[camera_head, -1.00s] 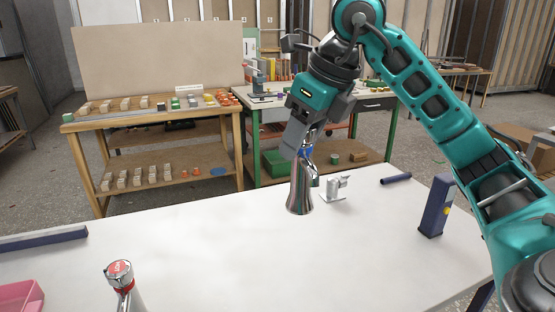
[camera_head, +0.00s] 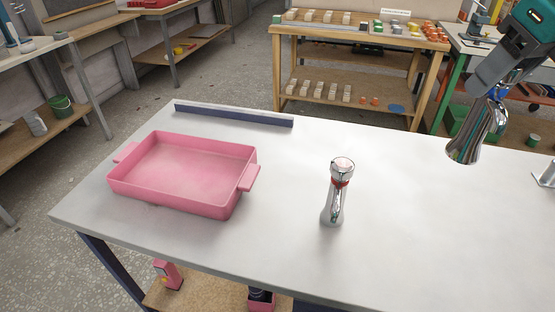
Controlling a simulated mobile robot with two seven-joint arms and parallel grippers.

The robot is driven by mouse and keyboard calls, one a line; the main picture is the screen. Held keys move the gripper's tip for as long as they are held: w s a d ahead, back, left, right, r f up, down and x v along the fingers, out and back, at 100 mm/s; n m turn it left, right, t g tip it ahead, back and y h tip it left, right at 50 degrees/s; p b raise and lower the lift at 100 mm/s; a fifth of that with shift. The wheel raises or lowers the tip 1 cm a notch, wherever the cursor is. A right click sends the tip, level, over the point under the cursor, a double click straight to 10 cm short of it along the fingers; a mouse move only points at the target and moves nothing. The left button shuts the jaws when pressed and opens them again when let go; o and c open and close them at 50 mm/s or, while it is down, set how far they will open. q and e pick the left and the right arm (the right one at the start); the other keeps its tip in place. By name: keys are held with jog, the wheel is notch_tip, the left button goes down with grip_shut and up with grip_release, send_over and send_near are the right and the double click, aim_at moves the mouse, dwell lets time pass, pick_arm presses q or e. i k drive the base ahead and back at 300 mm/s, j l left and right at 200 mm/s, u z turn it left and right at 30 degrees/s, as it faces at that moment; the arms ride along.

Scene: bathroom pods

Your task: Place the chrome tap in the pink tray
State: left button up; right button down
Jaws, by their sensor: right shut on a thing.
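A chrome tap (camera_head: 478,135) hangs from my right gripper (camera_head: 495,88), which is shut on its upper end. The tap is tilted, its wide base lower, and seems to be above the white table. The gripper and arm are partly cut off by the right edge. The pink tray (camera_head: 243,208) sits on the left part of the table, empty, with a handle at each end. A second chrome tap (camera_head: 335,205), with a red ring, stands upright on the table between the tray and the held tap. My left gripper is not in view.
A dark blue bar with a pale top (camera_head: 233,115) lies behind the tray. A small metal bracket (camera_head: 546,178) is at the right edge. The white table (camera_head: 400,255) is clear around the standing tap. A wooden shelf unit (camera_head: 345,60) stands beyond it.

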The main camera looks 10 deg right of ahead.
aim_at(196, 187)
jog(key=i+j+u, duration=0.15)
jog(key=j, duration=0.2)
jog(key=i+j+u, duration=0.15)
jog(key=j, duration=0.25)
jog(key=i+j+u, duration=0.15)
jog(key=j, duration=0.2)
jog(key=i+j+u, duration=0.15)
jog(key=j, duration=0.2)
